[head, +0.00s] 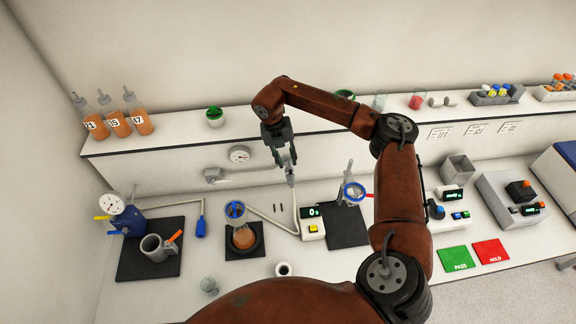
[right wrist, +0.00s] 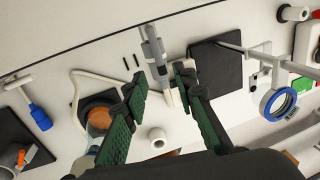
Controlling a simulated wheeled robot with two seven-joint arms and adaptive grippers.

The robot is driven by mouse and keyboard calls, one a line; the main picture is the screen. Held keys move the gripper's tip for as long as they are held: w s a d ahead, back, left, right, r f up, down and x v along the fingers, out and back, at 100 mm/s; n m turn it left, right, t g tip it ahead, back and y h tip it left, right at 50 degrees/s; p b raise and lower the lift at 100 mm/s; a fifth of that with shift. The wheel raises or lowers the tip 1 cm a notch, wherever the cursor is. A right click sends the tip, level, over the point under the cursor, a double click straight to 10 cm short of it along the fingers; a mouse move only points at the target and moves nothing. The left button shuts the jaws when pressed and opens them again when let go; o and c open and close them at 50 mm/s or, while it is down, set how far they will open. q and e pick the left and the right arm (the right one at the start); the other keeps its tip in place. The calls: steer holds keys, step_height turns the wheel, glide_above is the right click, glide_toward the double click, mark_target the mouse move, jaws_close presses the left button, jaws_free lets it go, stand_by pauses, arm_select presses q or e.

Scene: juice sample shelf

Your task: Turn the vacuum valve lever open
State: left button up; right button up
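My right gripper (head: 286,163) is in front of the low back wall of the bench, its fingers pointing down. In the right wrist view its two green-padded fingers (right wrist: 162,80) are apart with a clear gap. A grey cylindrical fitting with a narrow tip (right wrist: 152,48) shows just beyond that gap; I cannot tell whether a finger touches it. I cannot tell which part is the vacuum valve lever. My left gripper is out of view.
Bottles (head: 117,124) line the shelf.

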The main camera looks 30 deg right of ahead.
step_height(320, 180, up, 8)
steer(key=a, duration=0.1)
steer(key=shift+w+a, duration=0.25)
steer(key=shift+w, duration=0.1)
steer(key=shift+f, duration=0.1)
